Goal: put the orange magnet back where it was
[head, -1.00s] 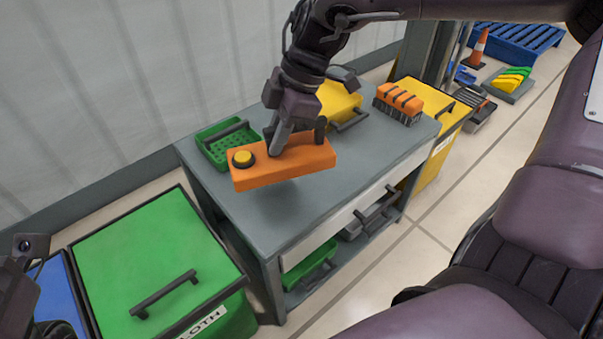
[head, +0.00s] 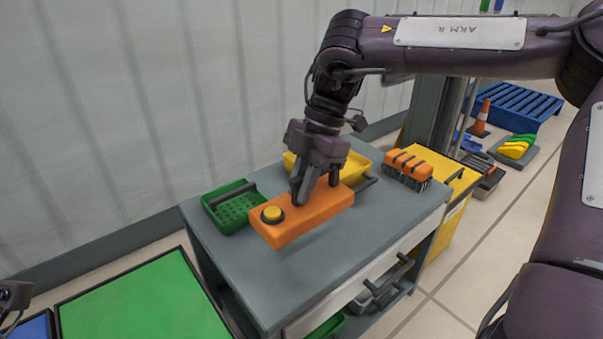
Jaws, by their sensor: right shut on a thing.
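The orange magnet (head: 300,218) is a long orange block with a round yellow button on its near left end. My right gripper (head: 316,192) is shut on it from above, around its middle. The magnet is over the grey bench top (head: 310,275); I cannot tell surely whether it touches the top. The magnet and gripper partly hide a yellow tray behind them. Of my left arm only a small dark part (head: 12,296) shows at the lower left edge; its fingers are out of view.
On the bench are a green perforated tray (head: 231,213), the yellow tray (head: 354,168) and an orange-topped brush (head: 407,170). A green-lidded bin (head: 145,305) stands left of the bench, a yellow bin (head: 458,190) right. The bench's front part is clear.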

